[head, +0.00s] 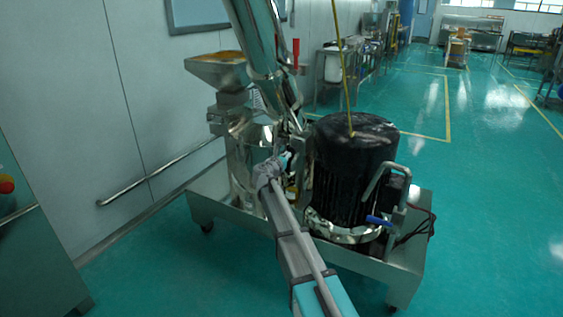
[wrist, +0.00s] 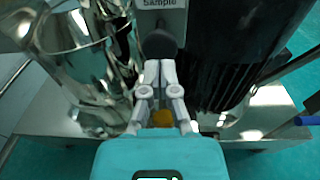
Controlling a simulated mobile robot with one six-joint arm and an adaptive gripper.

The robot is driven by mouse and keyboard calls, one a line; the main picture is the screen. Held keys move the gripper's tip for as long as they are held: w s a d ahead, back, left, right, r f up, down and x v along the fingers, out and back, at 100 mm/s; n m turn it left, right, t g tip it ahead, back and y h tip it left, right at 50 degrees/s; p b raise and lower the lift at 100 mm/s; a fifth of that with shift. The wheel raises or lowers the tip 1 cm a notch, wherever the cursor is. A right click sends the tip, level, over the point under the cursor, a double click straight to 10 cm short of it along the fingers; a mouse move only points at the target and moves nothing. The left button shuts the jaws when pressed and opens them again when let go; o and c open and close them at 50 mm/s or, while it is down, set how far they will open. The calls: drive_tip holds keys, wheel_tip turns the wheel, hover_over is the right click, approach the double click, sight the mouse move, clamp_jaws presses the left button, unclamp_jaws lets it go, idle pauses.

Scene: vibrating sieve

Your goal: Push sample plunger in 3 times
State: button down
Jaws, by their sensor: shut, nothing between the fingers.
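In the wrist view, a grey plate marked "Sample" (wrist: 160,5) is at the top centre. Just below it is a dark rounded knob (wrist: 158,44), which looks like the sample plunger's end. My gripper (wrist: 158,68) is shut and empty, its fingertips right at the knob's lower edge; I cannot tell whether they touch it. In the head view, my gripper (head: 286,160) reaches between the steel vessel (head: 250,150) and the black motor (head: 350,170). The plunger cannot be made out there. How far it is pushed in cannot be told.
The machine stands on a wheeled steel cart (head: 400,262). A blue-handled lever (head: 378,221) and a bent steel handle (head: 378,180) are at the motor's right. A hopper (head: 215,70) and wall rail (head: 150,178) are left. The green floor (head: 480,230) at right is clear.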

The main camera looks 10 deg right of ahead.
sight(291, 151)
drive_tip(key=shift+x, duration=1.1)
drive_tip(key=shift+x, duration=1.4)
drive_tip(key=shift+r, duration=0.2)
drive_tip(key=shift+v, duration=0.85)
drive_tip(key=f+p+v, duration=0.1)
drive_tip(key=v, duration=1.1)
drive_tip(key=shift+s+r, duration=0.35)
drive_tip(key=shift+r, duration=0.05)
